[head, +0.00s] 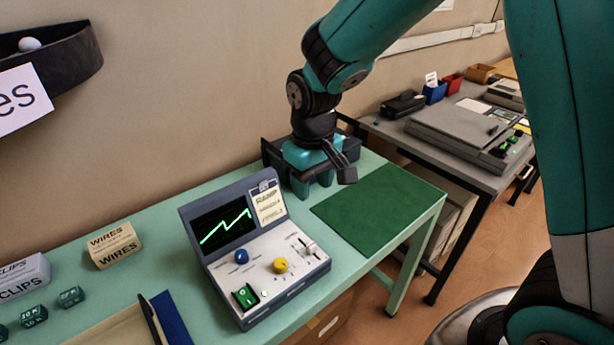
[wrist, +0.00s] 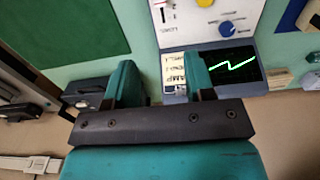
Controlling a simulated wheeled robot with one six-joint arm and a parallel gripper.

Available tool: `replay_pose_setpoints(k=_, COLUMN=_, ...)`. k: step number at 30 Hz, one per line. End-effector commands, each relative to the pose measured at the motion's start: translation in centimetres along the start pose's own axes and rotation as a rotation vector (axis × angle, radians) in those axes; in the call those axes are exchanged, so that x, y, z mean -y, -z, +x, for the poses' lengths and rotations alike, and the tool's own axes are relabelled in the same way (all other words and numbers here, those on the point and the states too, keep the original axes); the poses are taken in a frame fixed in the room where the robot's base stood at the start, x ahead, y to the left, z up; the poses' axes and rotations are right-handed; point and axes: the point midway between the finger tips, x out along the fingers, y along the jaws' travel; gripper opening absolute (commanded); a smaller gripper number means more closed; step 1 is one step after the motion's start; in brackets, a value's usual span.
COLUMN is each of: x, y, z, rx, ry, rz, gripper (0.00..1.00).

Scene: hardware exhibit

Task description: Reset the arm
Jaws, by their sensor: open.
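The console has a screen with a green trace, a blue knob (head: 242,257), a yellow knob (head: 281,266), a green switch (head: 246,296) and a slider (head: 309,247). It also shows in the wrist view (wrist: 183,38), upside down, beyond the fingers.
A dark green mat (head: 380,208) lies bare right of the console. A WIRES box (head: 115,246) and small green blocks (head: 70,297) are at left. A grey side table (head: 440,170) holds equipment at right.

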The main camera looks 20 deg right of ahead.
Motion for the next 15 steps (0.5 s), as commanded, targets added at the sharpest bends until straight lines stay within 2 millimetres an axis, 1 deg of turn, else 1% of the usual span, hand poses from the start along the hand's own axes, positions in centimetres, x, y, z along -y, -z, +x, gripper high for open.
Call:
replay_pose_setpoints(k=5, x=0.1, y=-0.1, z=-0.1, rx=-0.001, ry=0.002, rz=-0.001, gripper=0.49)
replay_pose_setpoints(k=8, x=0.7, y=-1.0, z=-1.4, rx=-0.015, ry=0.025, rz=-0.016, gripper=0.49)
replay_pose_setpoints(k=11, x=2.3, y=-3.4, z=-4.0, rx=-0.045, ry=0.079, rz=-0.055, gripper=0.49)
replay_pose_setpoints(k=12, x=3.1, y=-4.8, z=-5.2, rx=-0.060, ry=0.108, rz=-0.077, gripper=0.49)
replay_pose_setpoints(k=14, x=4.4, y=-7.1, z=-6.9, rx=-0.082, ry=0.152, rz=-0.115, gripper=0.49)
replay_pose_setpoints(k=15, x=5.3, y=-8.7, z=-7.9, rx=-0.095, ry=0.180, rz=-0.140, gripper=0.49)
